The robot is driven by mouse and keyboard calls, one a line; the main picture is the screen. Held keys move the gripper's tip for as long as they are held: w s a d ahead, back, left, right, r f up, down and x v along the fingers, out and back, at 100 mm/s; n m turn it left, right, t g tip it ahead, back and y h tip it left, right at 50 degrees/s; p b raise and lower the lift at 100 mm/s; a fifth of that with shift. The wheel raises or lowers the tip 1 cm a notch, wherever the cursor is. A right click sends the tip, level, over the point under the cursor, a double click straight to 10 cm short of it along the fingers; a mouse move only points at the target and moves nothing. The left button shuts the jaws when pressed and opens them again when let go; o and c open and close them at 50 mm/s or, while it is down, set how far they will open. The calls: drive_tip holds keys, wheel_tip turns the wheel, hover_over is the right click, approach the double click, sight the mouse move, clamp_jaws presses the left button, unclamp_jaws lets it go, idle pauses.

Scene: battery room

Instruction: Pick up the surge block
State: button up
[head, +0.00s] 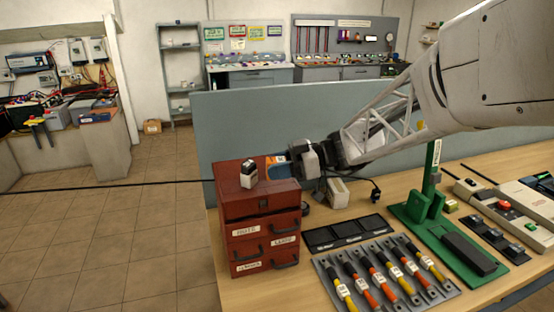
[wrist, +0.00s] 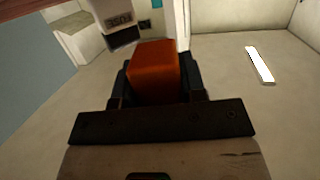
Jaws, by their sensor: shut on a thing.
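An orange block, seemingly the surge block (wrist: 153,70), sits between the fingers of my gripper (wrist: 154,85) in the wrist view. My gripper is shut on it. In the head view my gripper (head: 288,153) is level, pointing left, just above and behind the right side of the red drawer cabinet. A small orange and white patch of the held block (head: 279,158) shows at its tip; the rest is hidden by the gripper. The block looks clear of the cabinet top, but the exact gap cannot be told.
The red drawer cabinet (head: 262,228) stands on the wooden bench (head: 340,209) with a small black-and-white block (head: 249,175) on top. A blue-grey partition (head: 240,120) rises behind. Cable links (head: 385,270), a black tray (head: 345,233) and a green stand (head: 430,205) fill the bench rightward.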

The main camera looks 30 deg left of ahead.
drive_tip(key=shift+s+d+r, duration=0.2)
drive_tip(key=shift+s+d, duration=1.3)
drive_tip(key=shift+s, duration=0.05)
